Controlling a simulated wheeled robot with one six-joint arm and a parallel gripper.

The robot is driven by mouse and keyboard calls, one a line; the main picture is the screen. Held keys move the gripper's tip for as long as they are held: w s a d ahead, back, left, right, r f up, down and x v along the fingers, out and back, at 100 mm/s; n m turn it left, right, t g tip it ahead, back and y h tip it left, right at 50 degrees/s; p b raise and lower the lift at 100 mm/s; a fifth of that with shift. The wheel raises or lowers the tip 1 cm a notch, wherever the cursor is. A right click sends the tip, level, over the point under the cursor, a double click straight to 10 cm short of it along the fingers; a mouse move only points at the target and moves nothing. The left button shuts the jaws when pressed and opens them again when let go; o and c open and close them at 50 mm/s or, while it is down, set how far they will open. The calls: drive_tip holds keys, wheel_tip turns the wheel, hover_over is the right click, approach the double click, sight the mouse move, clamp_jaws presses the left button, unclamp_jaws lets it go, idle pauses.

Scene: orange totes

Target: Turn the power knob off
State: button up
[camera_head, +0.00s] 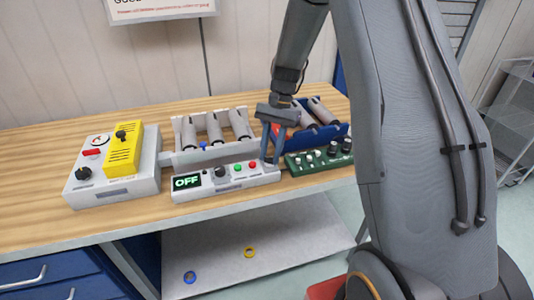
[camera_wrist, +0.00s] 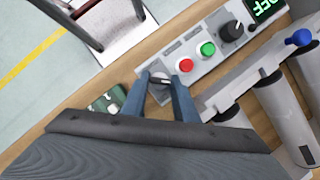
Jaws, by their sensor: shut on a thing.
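A white control box (camera_head: 225,190) on the bench has a display (camera_head: 187,182) reading OFF, a black knob (camera_head: 221,171), a green button (camera_head: 238,167) and a red button (camera_head: 252,164). My gripper (camera_head: 270,159) points down at the right end of this box. In the wrist view its two blue-grey fingers (camera_wrist: 163,76) are on either side of a grey knob (camera_wrist: 160,89), beside the red button (camera_wrist: 187,65). They are shut on it. This knob is hidden by the fingers in the head view. The display (camera_wrist: 268,8) is partly cut off in the wrist view.
A grey box (camera_head: 140,190) with a yellow switch unit (camera_head: 122,150) stands at left. Grey rollers (camera_head: 214,128) and a blue holder (camera_head: 325,133) stand behind. The bench front is clear.

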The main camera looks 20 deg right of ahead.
drive_tip(key=shift+s, duration=0.1)
idle(0.3)
drive_tip(key=o, duration=1.1)
drive_tip(key=shift+c, duration=0.2)
drive_tip(key=b+v, duration=0.2)
drive_tip(key=v, duration=0.5)
drive_tip(key=shift+r, duration=0.35)
drive_tip(key=shift+d, duration=0.1)
drive_tip(key=s+a+f+n+t+h, duration=0.1)
drive_tip(key=s+n, duration=0.3)
drive_tip(key=s, duration=0.6)
drive_tip(key=s+a+f+n+t+h, duration=0.2)
drive_tip(key=s+n+t, duration=0.1)
drive_tip(key=s, duration=0.7)
drive_tip(key=shift+a+n+t, duration=0.3)
drive_tip(key=shift+n, duration=0.6)
